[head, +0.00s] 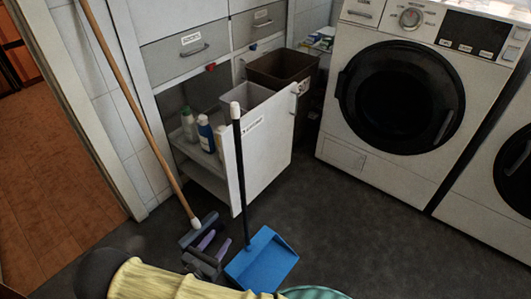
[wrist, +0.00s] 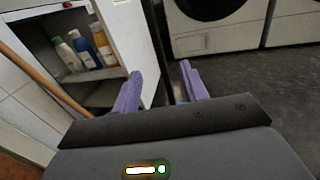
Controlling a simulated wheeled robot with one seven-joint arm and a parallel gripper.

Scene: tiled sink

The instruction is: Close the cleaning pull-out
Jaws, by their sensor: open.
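The cleaning pull-out stands open, out from the white cabinet. Its white front panel (head: 268,146) carries a small label, and the panel also shows in the wrist view (wrist: 130,38). Several bottles (head: 205,133) and a grey bin (head: 243,99) are behind the panel; the bottles (wrist: 85,50) also show in the wrist view. My gripper (head: 216,240) is low, in front of the panel, with purple fingers apart and nothing between them. In the wrist view my gripper (wrist: 161,68) points toward the panel's lower edge. Whether it touches the panel cannot be told.
A blue dustpan (head: 262,262) with an upright black handle stands right of my gripper, before the panel. A broom with a wooden stick (head: 140,100) leans at left. A brown bin (head: 283,68) stands behind the panel. A white washer (head: 400,90) is at right. Dark floor lies clear between.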

